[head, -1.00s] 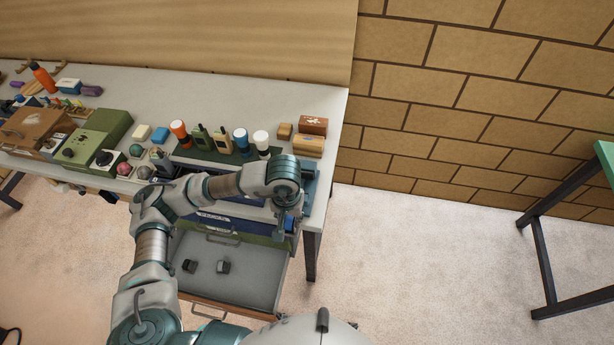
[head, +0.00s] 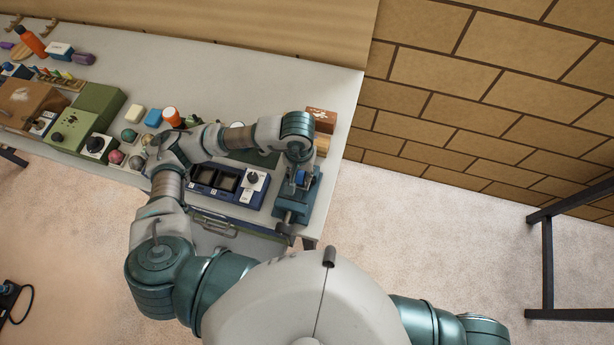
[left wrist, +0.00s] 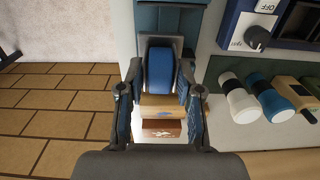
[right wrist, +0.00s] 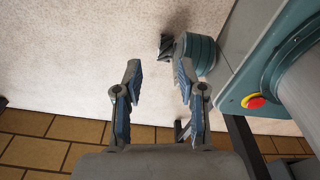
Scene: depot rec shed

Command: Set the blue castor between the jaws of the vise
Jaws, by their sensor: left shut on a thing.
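The blue castor (head: 300,177) is held by my left gripper (head: 301,182) at the vise (head: 291,209) near the table's right end. In the left wrist view the castor's blue wheel (left wrist: 159,69) sits between the fingers of my left gripper (left wrist: 161,75), with grey parts beside it. The teal vise body (left wrist: 168,20) shows just beyond it. I cannot tell whether the castor touches the vise or hangs just above it. The vise jaws are partly hidden by my gripper and the castor. My right gripper (right wrist: 158,70) is open and empty over the floor, away from the table.
A dark blue panel with a rotary knob (head: 252,178) stands just left of the vise. Small boxes (head: 321,120) lie behind it. A green unit (head: 85,125) and balls in a tray stand farther left. Open floor lies right of the table.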

